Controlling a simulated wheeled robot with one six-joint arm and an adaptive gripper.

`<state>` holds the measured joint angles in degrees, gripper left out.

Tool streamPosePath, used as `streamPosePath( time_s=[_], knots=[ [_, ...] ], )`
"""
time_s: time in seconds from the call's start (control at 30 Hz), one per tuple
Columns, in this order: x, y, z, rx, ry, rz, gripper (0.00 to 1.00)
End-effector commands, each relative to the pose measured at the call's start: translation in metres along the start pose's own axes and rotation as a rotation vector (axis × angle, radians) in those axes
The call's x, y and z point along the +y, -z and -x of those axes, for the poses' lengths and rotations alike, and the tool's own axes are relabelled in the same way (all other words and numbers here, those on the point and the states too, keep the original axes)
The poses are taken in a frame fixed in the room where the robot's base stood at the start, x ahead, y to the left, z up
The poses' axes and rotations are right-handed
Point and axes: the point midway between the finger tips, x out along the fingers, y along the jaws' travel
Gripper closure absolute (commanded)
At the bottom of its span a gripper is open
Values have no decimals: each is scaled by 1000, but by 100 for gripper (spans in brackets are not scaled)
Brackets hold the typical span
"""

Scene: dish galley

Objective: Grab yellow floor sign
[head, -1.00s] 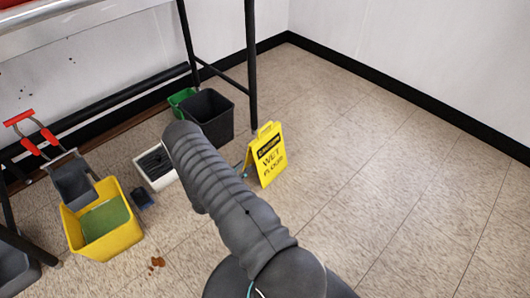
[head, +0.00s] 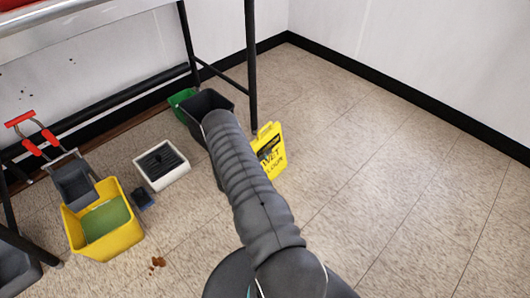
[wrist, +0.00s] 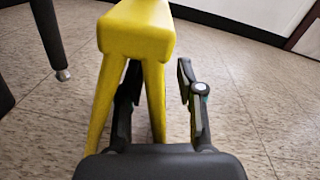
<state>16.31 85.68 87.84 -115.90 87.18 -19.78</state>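The yellow floor sign (head: 271,150) stands upright on the tiled floor, with "WET FLOOR" lettering on its face. My arm hides its left part in the head view. In the wrist view its yellow top (wrist: 137,30) is close, with two legs spreading below. My gripper (wrist: 160,72) is open there. One finger shows in the gap between the legs and the other stands to the right of the right leg, with a gap to it. Contact on the left finger cannot be told. My gripper is hidden behind my arm in the head view.
A black bin (head: 208,106) and a green bin (head: 181,97) stand behind the sign, near a dark table leg (head: 251,75). A white tub (head: 162,168) and a yellow mop bucket (head: 104,240) are at the left. Brown spots (head: 157,263) mark the floor. The floor at right is clear.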

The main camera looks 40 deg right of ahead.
Motion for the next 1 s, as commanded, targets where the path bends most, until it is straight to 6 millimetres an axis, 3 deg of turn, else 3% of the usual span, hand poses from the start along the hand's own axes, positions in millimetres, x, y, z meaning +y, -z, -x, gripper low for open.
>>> streamPosePath(
  time_s=[0.3, 0.47, 1.0],
  knots=[
    [0, 0, -5, 0, -1, 1, 62],
    [0, 0, -5, 0, -1, 1, 100],
    [0, -4, -5, -2, 0, -1, 100]
  ],
)
